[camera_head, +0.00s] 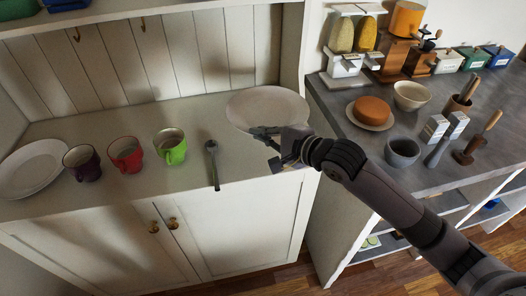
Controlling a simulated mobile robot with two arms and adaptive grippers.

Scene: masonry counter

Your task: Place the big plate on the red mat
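The big plate (267,104), pale and round, is at the right end of the white cabinet's counter, overlapping the cabinet's right post in the picture. It seems to be held clear of the counter. My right gripper (268,133) comes in from the right and appears shut on the plate's near rim. The fingertips are small and partly hidden at the rim. No red mat shows in this view. My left gripper is not in view.
White plates (32,168), a purple mug (82,163), a red mug (126,155), a green mug (170,146) and a spoon (213,164) are on the white counter. The grey counter (345,118) at right holds bowls (402,152), a cake-like orange item (372,110) and grinders.

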